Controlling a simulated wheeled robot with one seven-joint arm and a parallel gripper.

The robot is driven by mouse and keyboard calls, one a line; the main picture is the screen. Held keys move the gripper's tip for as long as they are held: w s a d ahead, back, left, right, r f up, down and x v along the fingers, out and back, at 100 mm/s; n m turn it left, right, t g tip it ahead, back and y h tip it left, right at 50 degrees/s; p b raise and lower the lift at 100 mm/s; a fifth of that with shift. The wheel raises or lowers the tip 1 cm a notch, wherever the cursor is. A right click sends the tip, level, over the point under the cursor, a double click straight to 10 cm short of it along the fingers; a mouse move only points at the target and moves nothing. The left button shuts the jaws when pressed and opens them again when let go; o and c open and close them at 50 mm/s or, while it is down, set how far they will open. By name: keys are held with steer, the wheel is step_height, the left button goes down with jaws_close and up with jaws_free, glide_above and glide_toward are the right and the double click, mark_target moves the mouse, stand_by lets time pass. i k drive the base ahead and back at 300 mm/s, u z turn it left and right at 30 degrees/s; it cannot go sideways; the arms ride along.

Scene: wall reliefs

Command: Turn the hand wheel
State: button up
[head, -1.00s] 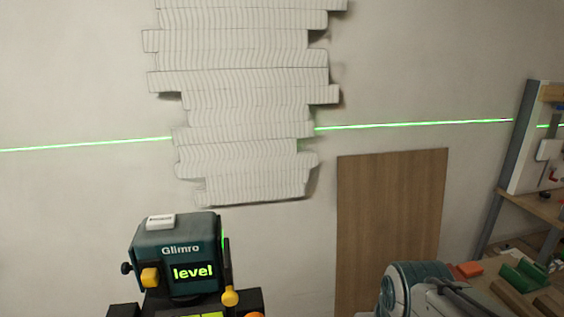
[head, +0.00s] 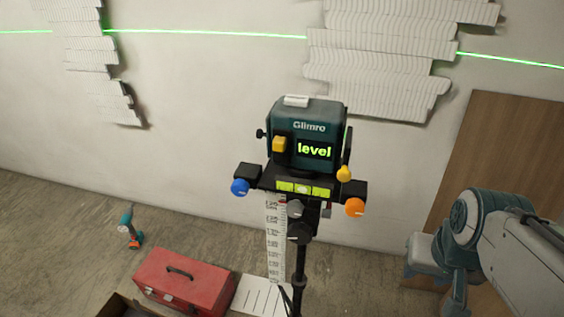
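A dark teal laser level (head: 306,135) with a lit "level" display stands on a black tripod head. Several knobs could be the hand wheel; I cannot tell which. A blue knob (head: 239,187) is at the left end of the black bar, and an orange knob (head: 355,207) is at its right end. My arm shows at the right, apart from the level; no gripper fingers show.
A vertical measuring scale (head: 276,240) hangs beside the column. A red toolbox (head: 184,279) and a teal drill (head: 130,227) are on the floor at left. A wooden panel (head: 500,150) leans at the right wall, where white wall reliefs (head: 385,60) hang higher up.

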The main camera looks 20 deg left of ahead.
mark_target(300, 234)
steer(key=u, duration=1.1)
